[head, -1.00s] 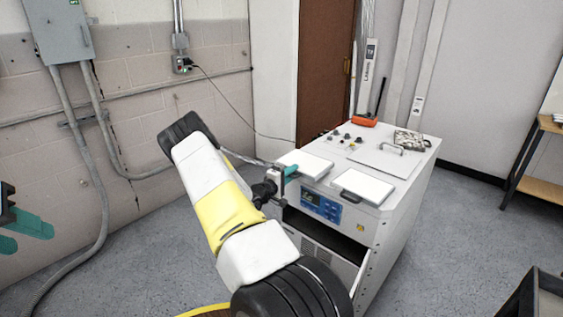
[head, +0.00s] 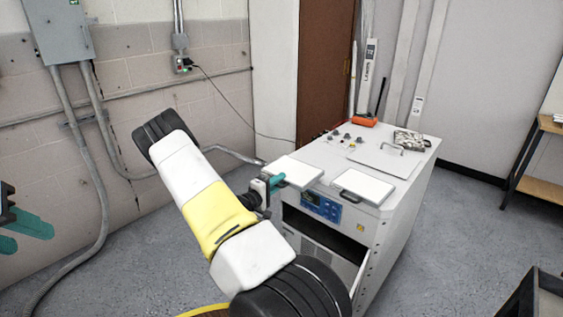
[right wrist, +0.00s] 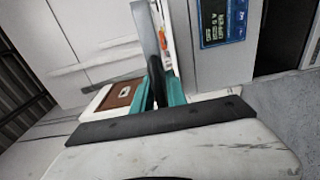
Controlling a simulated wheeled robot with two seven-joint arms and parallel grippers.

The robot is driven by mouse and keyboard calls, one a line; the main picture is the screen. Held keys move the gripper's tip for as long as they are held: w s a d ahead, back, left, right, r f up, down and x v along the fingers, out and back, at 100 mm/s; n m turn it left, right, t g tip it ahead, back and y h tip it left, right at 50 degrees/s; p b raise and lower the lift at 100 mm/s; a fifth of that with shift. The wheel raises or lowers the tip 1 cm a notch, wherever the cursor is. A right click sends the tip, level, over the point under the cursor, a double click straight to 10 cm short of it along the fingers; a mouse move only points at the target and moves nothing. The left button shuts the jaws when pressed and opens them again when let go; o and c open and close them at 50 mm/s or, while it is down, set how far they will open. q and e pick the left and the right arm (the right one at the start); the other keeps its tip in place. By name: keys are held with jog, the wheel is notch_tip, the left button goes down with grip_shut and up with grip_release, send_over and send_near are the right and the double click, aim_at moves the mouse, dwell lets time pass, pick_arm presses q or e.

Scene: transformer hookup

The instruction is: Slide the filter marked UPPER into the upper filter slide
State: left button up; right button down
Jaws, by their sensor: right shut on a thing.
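Two flat white filters with dark handles are at the top of the white cabinet. The left filter (head: 294,171) is held by its handle in my right gripper (head: 273,184), over the cabinet's front left edge. In the right wrist view the teal fingers (right wrist: 158,92) are shut on the dark handle, and the filter (right wrist: 182,42) shows nearly edge-on. The right filter (head: 365,186) lies flat at the front right. No UPPER marking is readable on either. A dark opening (head: 318,234) is in the cabinet front; I cannot make out the filter slides. My left gripper (head: 24,230) is open and empty at the far left.
The cabinet (head: 397,225) has a blue control panel (head: 321,206) and a front door (head: 345,279) standing open. A loose panel with a handle (head: 385,161), an orange tool (head: 364,121) and small parts lie on top. Floor is clear left of the cabinet.

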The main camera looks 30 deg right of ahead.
jog(key=shift+v, duration=2.05)
